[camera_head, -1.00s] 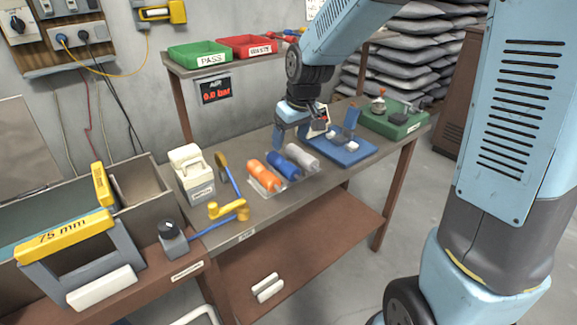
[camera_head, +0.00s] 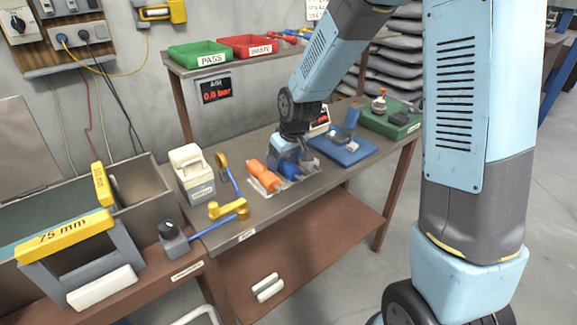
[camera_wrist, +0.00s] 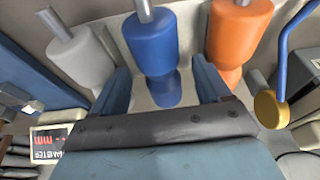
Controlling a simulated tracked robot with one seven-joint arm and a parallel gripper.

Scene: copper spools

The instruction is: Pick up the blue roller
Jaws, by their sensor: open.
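The blue roller (camera_wrist: 152,42) lies on the bench between an orange roller (camera_wrist: 238,35) and a pale grey roller (camera_wrist: 80,52). In the head view the blue roller (camera_head: 288,169) is partly hidden by my gripper (camera_head: 290,161), which is low over the rollers. The orange roller (camera_head: 265,177) shows to its left; the grey one is mostly covered. In the wrist view my gripper (camera_wrist: 161,80) is open, its fingers on either side of the blue roller's near part. I cannot tell whether either finger touches it.
A blue fixture (camera_head: 345,150) and a green tray (camera_head: 392,122) stand to the right on the bench. A yellow-and-blue tool (camera_head: 228,210) and a white box (camera_head: 192,172) are to the left. Green (camera_head: 199,54) and red (camera_head: 248,46) bins sit on the shelf behind.

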